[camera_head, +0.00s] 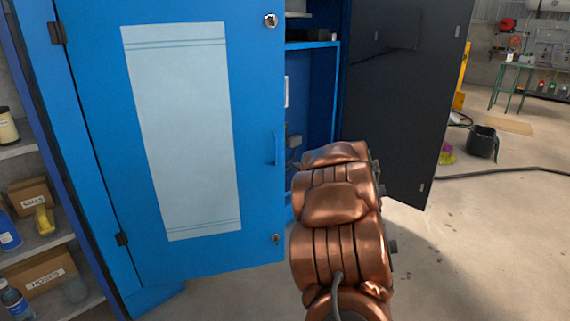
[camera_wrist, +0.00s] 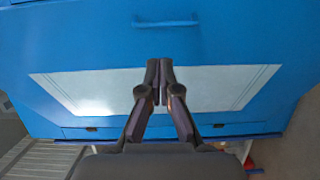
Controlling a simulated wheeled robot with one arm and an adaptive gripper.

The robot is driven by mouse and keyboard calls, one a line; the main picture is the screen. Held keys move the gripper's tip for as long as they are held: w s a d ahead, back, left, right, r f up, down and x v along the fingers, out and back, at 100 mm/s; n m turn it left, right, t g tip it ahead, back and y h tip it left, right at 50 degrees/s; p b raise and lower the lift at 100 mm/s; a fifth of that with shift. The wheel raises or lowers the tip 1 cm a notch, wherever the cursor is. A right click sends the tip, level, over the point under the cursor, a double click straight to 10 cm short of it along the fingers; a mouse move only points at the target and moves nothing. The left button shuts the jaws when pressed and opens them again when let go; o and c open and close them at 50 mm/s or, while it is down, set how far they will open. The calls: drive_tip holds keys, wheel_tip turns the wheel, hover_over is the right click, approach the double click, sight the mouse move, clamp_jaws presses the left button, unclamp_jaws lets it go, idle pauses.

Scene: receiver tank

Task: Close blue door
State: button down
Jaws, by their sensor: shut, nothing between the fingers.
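The blue door (camera_head: 250,120) with a pale panel fills the left of the head view, hinged at its left edge. It stands partly open, and the blue cabinet interior (camera_head: 310,90) shows past its right edge. Its blue handle (camera_head: 275,149) is near that right edge. In the wrist view the door (camera_wrist: 100,40) lies ahead with the handle (camera_wrist: 165,22) at the top. My gripper (camera_wrist: 159,90) is shut and empty in front of the pale panel; I cannot tell whether it touches. My copper-coloured arm hides part of the cabinet in the head view, and the gripper is out of sight there.
A dark door (camera_head: 400,100) stands open at the right of the cabinet. Shelves with boxes (camera_head: 45,275) and bottles are at the far left. A black bucket (camera_head: 483,142) and a green-legged table (camera_head: 513,85) are at the right. The floor at the lower right is clear.

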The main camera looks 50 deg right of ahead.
sight(276, 150)
drive_tip(key=b+x, duration=0.1)
drive_tip(key=x, duration=1.2)
drive_tip(key=shift+w+d+r+b, duration=0.1)
drive_tip(key=shift+w+b, duration=0.25)
drive_tip(key=shift+w, duration=0.2)
